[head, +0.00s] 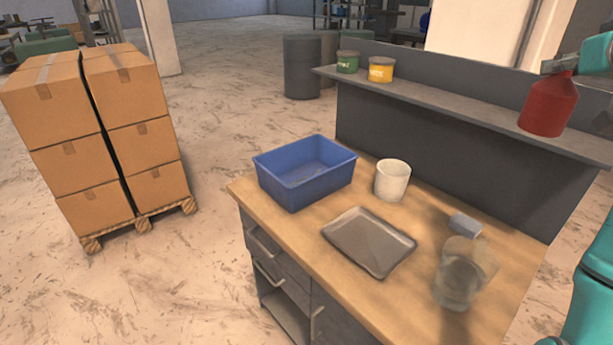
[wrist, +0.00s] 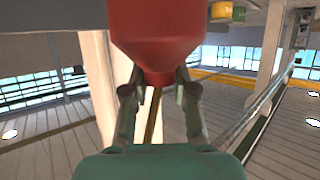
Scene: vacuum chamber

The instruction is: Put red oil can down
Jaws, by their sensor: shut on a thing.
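The red oil can (head: 548,106) is at the upper right of the head view, in front of the grey shelf (head: 450,107). I cannot tell from this view whether its base touches the shelf. My gripper (head: 560,66) is at the can's narrow top, with its teal body at the picture's right edge. In the wrist view the red oil can (wrist: 160,35) fills the top middle. The two fingers of my gripper (wrist: 158,85) close on its narrow neck from both sides. The can's far end is cut off there.
A green tin (head: 347,62) and a yellow tin (head: 381,70) stand at the shelf's left end. On the wooden bench (head: 300,240) are a blue bin (head: 292,192), a white cup (head: 392,180), a metal tray (head: 352,237), a blue-grey block (head: 466,224) and a clear container (head: 456,283). The shelf's middle is clear.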

